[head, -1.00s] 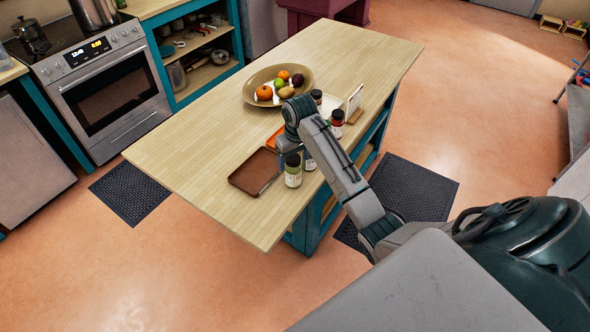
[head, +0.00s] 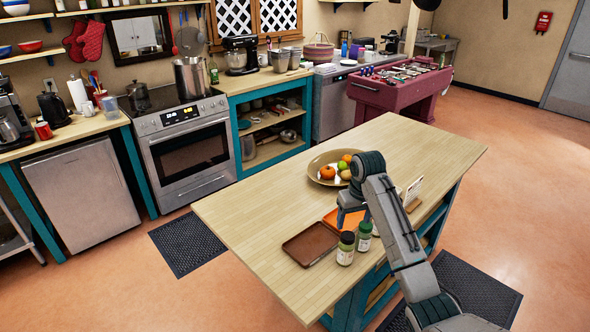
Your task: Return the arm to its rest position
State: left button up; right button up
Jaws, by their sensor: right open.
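My right arm reaches in from the lower right of the head view, over the wooden island table (head: 250,215). A brown tray (head: 310,243) lies to the left of the arm. My left gripper is not in view.
A wide bowl of fruit (head: 316,172) stands beyond the gripper. The table's left part is bare. A stove (head: 188,150) and counters line the back.

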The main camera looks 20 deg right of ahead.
jog(key=s+a+f+n, duration=0.1)
jog(key=s+a+f, duration=0.3)
jog(key=s+f, duration=0.3)
jog(key=s+a+f, duration=0.4)
jog(key=s+f, duration=0.2)
jog(key=s, duration=0.4)
jog(key=s+a+r+t, duration=0.1)
jog(key=s+a, duration=0.2)
jog(key=s, duration=0.7)
jog(key=s+a+r+t, duration=0.1)
jog(key=s+a, duration=0.1)
jog(key=s, duration=0.9)
notch_tip(320, 180, down, 37)
jog(key=d+g+h+b, duration=0.1)
jog(key=d+b, duration=0.2)
jog(key=b, duration=0.5)
pick_arm(q)
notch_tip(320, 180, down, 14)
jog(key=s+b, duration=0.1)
jog(key=b, duration=0.5)
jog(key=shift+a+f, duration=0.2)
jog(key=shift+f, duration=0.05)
pick_arm(e)
jog(key=s+f, duration=0.9)
jog(key=f, duration=0.4)
jog(key=s+f+g, duration=0.1)
jog(key=s+f, duration=0.8)
jog(key=f, duration=0.4)
jog(key=shift+s+d+f, duration=0.35)
jog(key=shift+d, duration=0.05)
